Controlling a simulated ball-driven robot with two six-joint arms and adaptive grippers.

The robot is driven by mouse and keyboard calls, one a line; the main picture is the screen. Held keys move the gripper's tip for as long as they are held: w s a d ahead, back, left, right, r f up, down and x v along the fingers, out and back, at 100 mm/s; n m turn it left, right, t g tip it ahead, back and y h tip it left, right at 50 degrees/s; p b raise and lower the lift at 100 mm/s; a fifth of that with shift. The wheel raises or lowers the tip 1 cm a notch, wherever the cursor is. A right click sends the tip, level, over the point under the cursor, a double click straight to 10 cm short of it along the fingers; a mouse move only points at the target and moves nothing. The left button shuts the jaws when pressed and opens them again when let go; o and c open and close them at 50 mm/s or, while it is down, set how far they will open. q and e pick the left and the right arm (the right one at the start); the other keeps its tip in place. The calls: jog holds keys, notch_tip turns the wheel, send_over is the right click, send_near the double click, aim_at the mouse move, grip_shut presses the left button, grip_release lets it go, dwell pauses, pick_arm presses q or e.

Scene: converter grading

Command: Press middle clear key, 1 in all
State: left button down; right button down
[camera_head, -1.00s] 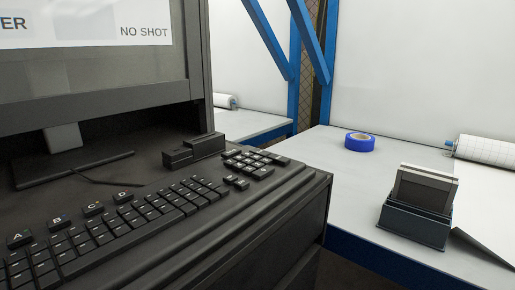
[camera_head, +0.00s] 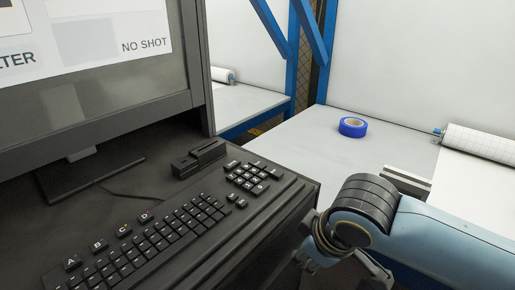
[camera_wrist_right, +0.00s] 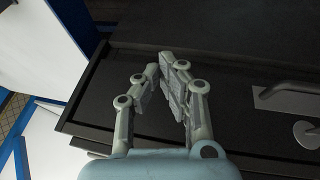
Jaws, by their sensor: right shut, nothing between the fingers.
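A dark console carries a keyboard (camera_head: 150,240) with a row of lettered keys A to D (camera_head: 99,245) along its upper edge. A separate number pad (camera_head: 248,177) sits near the console's right end. I cannot tell which key is the middle clear key; the legends are too small. My right gripper (camera_head: 306,258) is at the console's front right edge, apart from the keys, partly hidden by its own wrist. In the right wrist view its fingers (camera_wrist_right: 160,66) are together and empty over the dark console. My left gripper is out of view.
A monitor (camera_head: 90,70) reading "NO SHOT" stands behind the keyboard. A small black block (camera_head: 199,157) sits behind the number pad. On the white bench (camera_head: 300,140) are blue tape (camera_head: 352,127), a paper roll (camera_head: 478,142) and a block-like holder (camera_head: 408,181), mostly hidden by my arm.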

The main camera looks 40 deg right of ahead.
notch_tip(320, 180, up, 10)
jog(key=t+p, duration=0.1)
jog(key=p, duration=0.1)
jog(key=w+d+r+n+t, duration=0.1)
jog(key=w+d, duration=0.1)
jog(key=w, duration=0.1)
jog(key=w+d+r+n+t, duration=0.1)
jog(key=w+d+r+n, duration=0.1)
jog(key=w+d, duration=0.1)
jog(key=w+d+r+n+t, duration=0.1)
jog(key=w+d+r+t, duration=0.1)
jog(key=w+d, duration=0.1)
jog(key=shift+w+r+n+b, duration=0.15)
jog(key=shift+n+b, duration=0.15)
jog(key=shift+n, duration=0.1)
jog(key=w+a+r+n+y, duration=0.3)
jog(key=w+r+n+y, duration=0.1)
jog(key=w+r+n, duration=0.2)
jog(key=shift+w+a+r, duration=0.4)
jog(key=shift+w+r, duration=0.3)
jog(key=shift+w, duration=0.5)
jog(key=shift+f, duration=0.15)
